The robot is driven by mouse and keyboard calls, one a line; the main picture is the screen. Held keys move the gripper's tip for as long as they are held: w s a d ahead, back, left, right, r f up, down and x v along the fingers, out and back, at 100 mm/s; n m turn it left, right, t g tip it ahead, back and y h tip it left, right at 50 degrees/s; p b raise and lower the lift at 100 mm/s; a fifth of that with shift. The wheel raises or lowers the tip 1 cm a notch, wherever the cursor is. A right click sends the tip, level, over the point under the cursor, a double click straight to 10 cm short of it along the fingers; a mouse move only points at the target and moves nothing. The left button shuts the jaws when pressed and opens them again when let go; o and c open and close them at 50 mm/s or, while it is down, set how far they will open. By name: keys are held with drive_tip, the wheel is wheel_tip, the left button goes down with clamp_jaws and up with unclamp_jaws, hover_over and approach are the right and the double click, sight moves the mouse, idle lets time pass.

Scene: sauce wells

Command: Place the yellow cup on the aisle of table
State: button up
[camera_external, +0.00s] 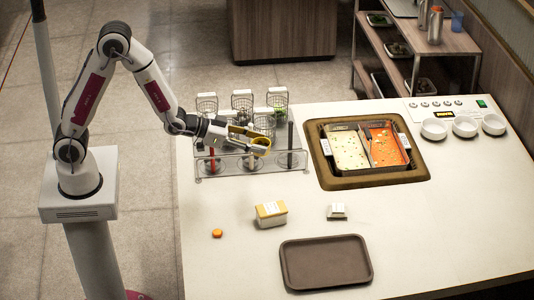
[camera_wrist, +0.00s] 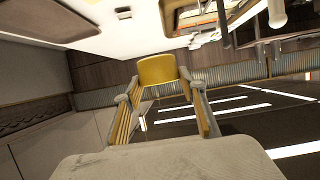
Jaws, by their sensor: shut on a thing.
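The yellow cup (camera_wrist: 157,70) is between the fingertips of my gripper (camera_wrist: 160,92) in the wrist view. My gripper is shut on it. In the external view my gripper (camera_external: 250,137) holds the yellow cup (camera_external: 263,148) over the clear rack at the table's back left. The cup looks tilted there, and the fingers hide part of it. The white table (camera_external: 440,210) has bare surface in front of the rack and on the right.
The clear rack (camera_external: 243,165) holds upright utensils, with wire baskets (camera_external: 242,100) behind it. A sunken two-part sauce well (camera_external: 330,180) is right of it. A yellow-and-white box (camera_external: 270,214), a small white block (camera_external: 337,211), an orange disc (camera_external: 217,233) and a brown tray (camera_external: 325,282) lie in front.

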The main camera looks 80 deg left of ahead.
drive_tip(key=shift+s+a+r, duration=0.1)
drive_tip(key=shift+a+r, duration=0.1)
drive_tip(key=shift+r, duration=0.6)
drive_tip(key=shift+a+r, duration=0.2)
drive_tip(key=shift+r, duration=0.55)
drive_tip(key=shift+r, duration=0.15)
drive_tip(key=shift+r, duration=0.55)
drive_tip(key=s+a+r+n+y, duration=0.1)
drive_tip(key=s+a+r, duration=0.1)
drive_tip(key=a, duration=0.6)
drive_tip(key=s+a+r+n+y, duration=0.1)
drive_tip(key=a+r+y, duration=0.1)
drive_tip(key=a, duration=0.7)
drive_tip(key=s+a+n+g+y, duration=0.1)
drive_tip(key=s+a, duration=0.6)
drive_tip(key=a, duration=0.2)
drive_tip(key=s+a+n+y, duration=0.2)
drive_tip(key=s+a, duration=0.4)
drive_tip(key=a, duration=0.3)
wheel_tip(320, 180, down, 19)
drive_tip(key=shift+s+a+h, duration=0.1)
drive_tip(key=shift+h, duration=0.2)
